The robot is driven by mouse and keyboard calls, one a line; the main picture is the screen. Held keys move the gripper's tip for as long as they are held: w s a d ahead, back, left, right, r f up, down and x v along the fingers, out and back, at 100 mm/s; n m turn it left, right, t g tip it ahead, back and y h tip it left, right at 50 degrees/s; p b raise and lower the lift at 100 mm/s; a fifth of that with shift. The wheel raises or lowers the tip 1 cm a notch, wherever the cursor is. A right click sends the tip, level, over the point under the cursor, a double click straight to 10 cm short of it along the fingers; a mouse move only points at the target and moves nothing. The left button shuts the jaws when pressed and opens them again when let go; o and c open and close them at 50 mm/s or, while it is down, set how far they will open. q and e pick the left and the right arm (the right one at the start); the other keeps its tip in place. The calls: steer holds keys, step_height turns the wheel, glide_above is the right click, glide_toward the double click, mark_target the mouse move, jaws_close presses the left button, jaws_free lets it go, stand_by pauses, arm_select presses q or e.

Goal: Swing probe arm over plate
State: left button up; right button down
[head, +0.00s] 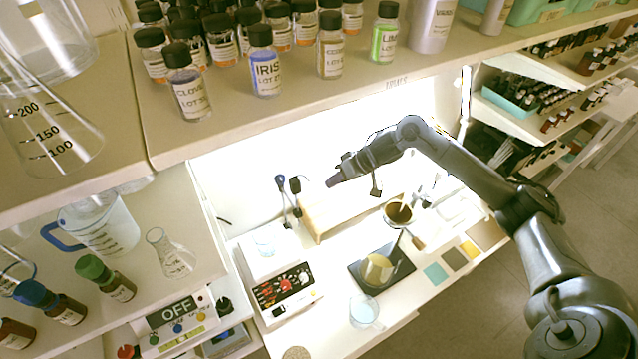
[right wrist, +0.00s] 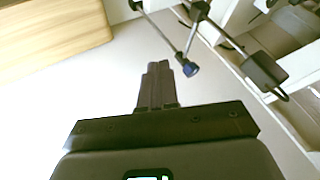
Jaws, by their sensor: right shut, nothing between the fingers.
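A thin stand (head: 288,208) rises behind the white device with two arms, one ending in a blue knob (head: 280,180) and one in a black cylinder (head: 295,184). In the right wrist view the blue knob (right wrist: 190,68) and black cylinder (right wrist: 265,71) hang on thin rods ahead of my fingers. My right gripper (head: 334,181) is shut and empty, above the wooden box and right of the stand. My left gripper is not in view.
A white device (head: 268,250) and a control panel with red and black knobs (head: 287,291) stand at left. A shelf with several labelled bottles (head: 265,72) overhangs the bench. A dark brown bowl (head: 399,213) is at right.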

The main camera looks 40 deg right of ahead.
steer(key=w+a+f+p, duration=0.2)
steer(key=w+a+f, duration=0.3)
steer(key=a+f, duration=0.1)
steer(key=shift+w+a+f, duration=0.15)
steer(key=shift+w+a, duration=0.15)
steer(key=shift+a, duration=0.5)
